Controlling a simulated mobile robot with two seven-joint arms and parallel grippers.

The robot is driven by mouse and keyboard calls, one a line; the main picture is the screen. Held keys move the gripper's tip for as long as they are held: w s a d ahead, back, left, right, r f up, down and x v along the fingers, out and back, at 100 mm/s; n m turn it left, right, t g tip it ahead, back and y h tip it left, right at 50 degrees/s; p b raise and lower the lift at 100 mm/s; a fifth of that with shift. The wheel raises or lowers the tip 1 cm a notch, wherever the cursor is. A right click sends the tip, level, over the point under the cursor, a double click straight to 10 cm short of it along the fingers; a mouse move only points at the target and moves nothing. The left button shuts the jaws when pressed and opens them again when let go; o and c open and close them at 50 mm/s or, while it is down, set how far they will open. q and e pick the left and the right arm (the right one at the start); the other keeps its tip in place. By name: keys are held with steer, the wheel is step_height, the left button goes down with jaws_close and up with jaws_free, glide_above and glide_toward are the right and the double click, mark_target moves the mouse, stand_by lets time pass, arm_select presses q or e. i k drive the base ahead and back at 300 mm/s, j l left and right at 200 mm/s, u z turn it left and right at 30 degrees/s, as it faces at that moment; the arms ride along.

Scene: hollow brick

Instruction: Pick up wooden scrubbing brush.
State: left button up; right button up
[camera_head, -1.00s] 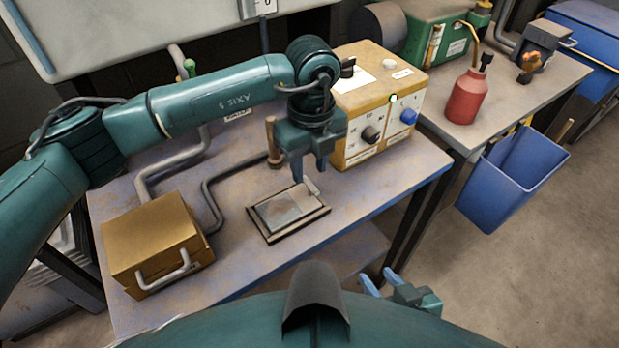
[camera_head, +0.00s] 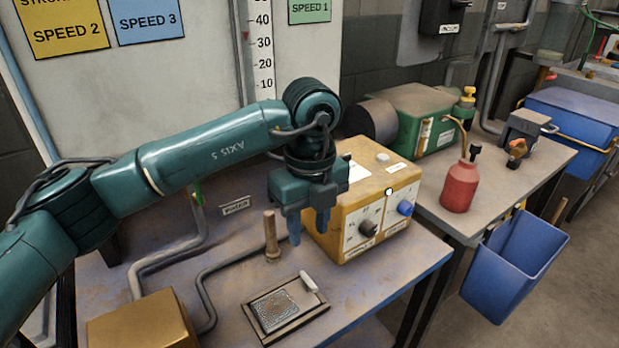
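I cannot make out a thing that is clearly a wooden scrubbing brush. An upright wooden peg-like piece (camera_head: 271,236) stands on the workbench, left of my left gripper (camera_head: 308,234). A shallow framed tray (camera_head: 262,335) lies on the bench below the gripper, with a grey textured plate (camera_head: 275,309) inside. A small pale piece (camera_head: 309,282) lies at the tray's back right corner. My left gripper points down above the bench, in front of the yellow control box. Its two fingers are apart with nothing seen between them. My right gripper is out of view.
The yellow control box (camera_head: 350,240) stands close behind and right of the gripper. A brown box (camera_head: 145,325) sits at the bench's front left, and bent grey pipes (camera_head: 205,290) run between. A red bottle (camera_head: 460,188) and blue bin (camera_head: 513,265) are farther right.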

mark_target(272, 251)
steer(key=k+l, duration=0.85)
